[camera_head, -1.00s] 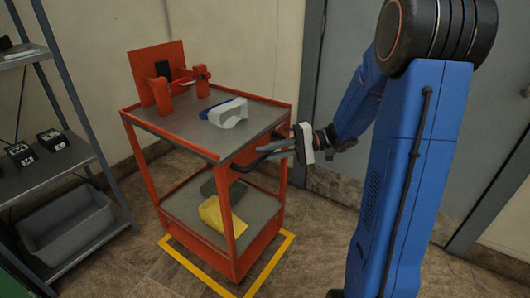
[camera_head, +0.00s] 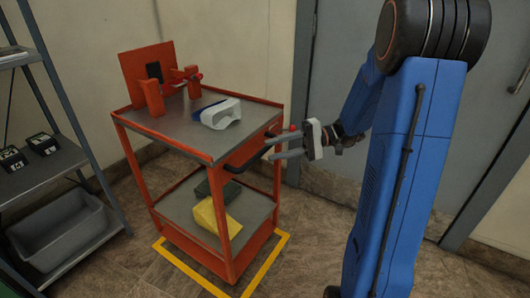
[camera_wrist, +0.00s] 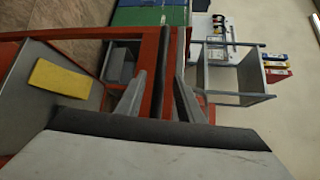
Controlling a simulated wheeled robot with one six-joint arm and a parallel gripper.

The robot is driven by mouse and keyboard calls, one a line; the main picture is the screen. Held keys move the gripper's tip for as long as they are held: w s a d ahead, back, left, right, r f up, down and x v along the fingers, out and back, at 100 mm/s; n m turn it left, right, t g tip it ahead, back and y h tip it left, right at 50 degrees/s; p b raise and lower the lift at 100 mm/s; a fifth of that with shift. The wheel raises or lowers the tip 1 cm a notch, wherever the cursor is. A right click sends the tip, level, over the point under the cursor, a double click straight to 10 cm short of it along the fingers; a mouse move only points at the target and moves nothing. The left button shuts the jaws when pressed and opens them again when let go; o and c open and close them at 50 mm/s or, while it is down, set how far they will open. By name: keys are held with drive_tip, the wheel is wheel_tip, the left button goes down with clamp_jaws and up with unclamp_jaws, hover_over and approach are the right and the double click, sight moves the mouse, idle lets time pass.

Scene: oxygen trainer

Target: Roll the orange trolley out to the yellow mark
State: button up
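The orange trolley (camera_head: 192,260) stands upright on the floor, with the yellow mark (camera_head: 186,271) showing along its left and right front sides. Its base appears inside these lines; the far sides are hidden. Its dark handle (camera_head: 248,161) sticks out at the right, and shows as an upright bar in the wrist view (camera_wrist: 161,65). My gripper (camera_head: 272,148) is at the handle's outer side. In the wrist view its two fingers (camera_wrist: 160,76) are apart, one on each side of the bar, with gaps. I cannot tell how far the bar reaches between them.
A white-and-blue item (camera_head: 220,114) and an orange stand (camera_head: 147,80) are on the trolley's top. A yellow item (camera_head: 206,214) and a dark green one (camera_head: 214,188) are on its lower shelf. A grey rack (camera_head: 62,160) stands left, a grey door (camera_head: 335,100) behind. Floor shows in front.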

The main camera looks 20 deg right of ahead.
drive_tip(key=s+d+r, duration=0.1)
drive_tip(key=d, duration=1.1)
drive_tip(key=shift+s+r, duration=0.35)
drive_tip(key=shift+s, duration=0.05)
drive_tip(key=s+a+f+n+g+h, duration=0.25)
drive_tip(key=s+a+h, duration=0.75)
drive_tip(key=s+a, duration=0.5)
drive_tip(key=s+d+t+h, duration=0.2)
drive_tip(key=s+t+h, duration=0.3)
drive_tip(key=s, duration=0.3)
drive_tip(key=shift+r+n+h, duration=0.35)
drive_tip(key=shift+r+h, duration=0.05)
drive_tip(key=shift+h, duration=0.2)
drive_tip(key=shift+d, duration=0.1)
drive_tip(key=shift+c, duration=0.3)
idle(0.6)
